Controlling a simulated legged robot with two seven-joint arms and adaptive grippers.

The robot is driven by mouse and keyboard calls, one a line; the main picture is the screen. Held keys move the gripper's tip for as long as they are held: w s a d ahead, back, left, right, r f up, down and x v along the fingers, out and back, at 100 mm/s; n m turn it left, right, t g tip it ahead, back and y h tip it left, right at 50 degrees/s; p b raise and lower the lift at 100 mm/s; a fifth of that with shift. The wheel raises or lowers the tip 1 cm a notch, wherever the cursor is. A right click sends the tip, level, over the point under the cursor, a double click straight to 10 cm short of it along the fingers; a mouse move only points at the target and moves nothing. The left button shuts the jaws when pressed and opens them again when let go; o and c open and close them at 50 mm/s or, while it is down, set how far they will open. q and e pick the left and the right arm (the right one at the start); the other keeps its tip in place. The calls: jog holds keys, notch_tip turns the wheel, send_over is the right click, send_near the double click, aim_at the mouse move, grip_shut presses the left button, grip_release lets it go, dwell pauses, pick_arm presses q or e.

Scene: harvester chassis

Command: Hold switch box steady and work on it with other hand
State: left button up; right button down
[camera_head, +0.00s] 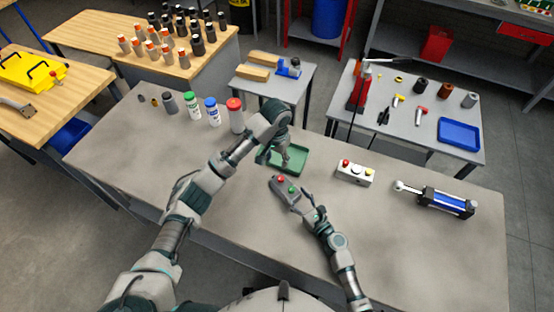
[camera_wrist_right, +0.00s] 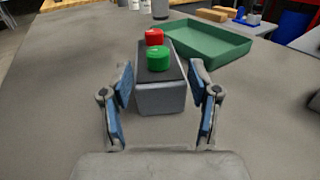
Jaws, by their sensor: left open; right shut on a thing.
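The grey switch box (camera_head: 283,187) with a red and a green button lies on the large workbench in front of the green tray. My right gripper (camera_head: 301,199) is at its near end, shut on it. In the right wrist view, the switch box (camera_wrist_right: 160,94) sits between the two blue-padded fingers of my right gripper (camera_wrist_right: 160,98), its buttons facing up. My left gripper (camera_head: 285,158) is open and empty, pointing down over the green tray, just beyond the switch box. Its arm hides part of the tray.
The green tray (camera_head: 297,168) is close behind the switch box. Several bottles (camera_head: 210,109) stand at the back left. The right front of the workbench (camera_head: 420,260) is clear.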

jog(key=shift+c, duration=1)
grip_release()
